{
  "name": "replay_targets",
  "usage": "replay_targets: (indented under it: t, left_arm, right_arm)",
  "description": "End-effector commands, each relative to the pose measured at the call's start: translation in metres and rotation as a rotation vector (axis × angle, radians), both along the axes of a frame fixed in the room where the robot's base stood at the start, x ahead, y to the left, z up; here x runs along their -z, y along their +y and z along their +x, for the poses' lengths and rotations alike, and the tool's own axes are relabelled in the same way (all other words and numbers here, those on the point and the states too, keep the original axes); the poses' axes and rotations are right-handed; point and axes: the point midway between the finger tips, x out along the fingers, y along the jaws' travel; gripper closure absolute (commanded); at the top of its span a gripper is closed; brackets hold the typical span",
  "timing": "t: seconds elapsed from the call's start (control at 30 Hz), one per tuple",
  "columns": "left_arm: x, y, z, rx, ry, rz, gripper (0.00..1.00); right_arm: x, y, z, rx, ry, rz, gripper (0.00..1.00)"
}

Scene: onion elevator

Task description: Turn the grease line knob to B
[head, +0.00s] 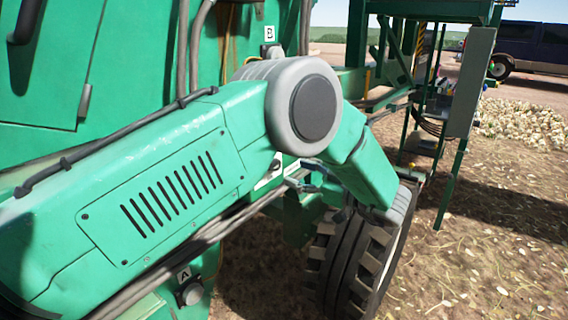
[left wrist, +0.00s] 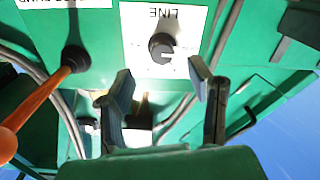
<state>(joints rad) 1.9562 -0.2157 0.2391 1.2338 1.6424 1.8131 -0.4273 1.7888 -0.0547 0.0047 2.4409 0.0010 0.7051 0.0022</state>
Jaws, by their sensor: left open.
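The grease line knob (left wrist: 162,47) is a round dark knob on a white label plate (left wrist: 145,25) reading "LINE", upside down in the left wrist view. A pale mark shows on its face, but I cannot read which letter it points to. My left gripper (left wrist: 160,85) is open and empty, its two dark fingers apart, facing the panel below the knob in this picture. They do not close on the knob. In the head view my green left arm crosses the panel and mostly hides this area. My right gripper is out of view.
An orange lever (left wrist: 30,112) with a black base stands left of the knob in the wrist view. In the head view, plates B (head: 269,34) and A (head: 184,274) mark fittings on the green machine. A tyre (head: 352,262) and gravelly ground lie at right.

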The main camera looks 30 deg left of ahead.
Motion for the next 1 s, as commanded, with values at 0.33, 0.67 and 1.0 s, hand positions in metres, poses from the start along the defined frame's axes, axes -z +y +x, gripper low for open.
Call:
replay_targets:
  t: [0.33, 0.67, 1.0]
  left_arm:
    - [-0.001, 0.049, 0.004, 0.000, 0.001, 0.004, 0.53]
    - [-0.001, 0.055, 0.004, 0.001, 0.001, 0.003, 0.53]
    - [-0.001, 0.056, 0.005, 0.001, 0.000, 0.002, 1.00]
  right_arm:
    - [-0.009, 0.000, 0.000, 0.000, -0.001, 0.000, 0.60]
    - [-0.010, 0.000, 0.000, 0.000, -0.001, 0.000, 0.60]
    - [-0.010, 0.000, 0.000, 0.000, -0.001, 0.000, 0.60]
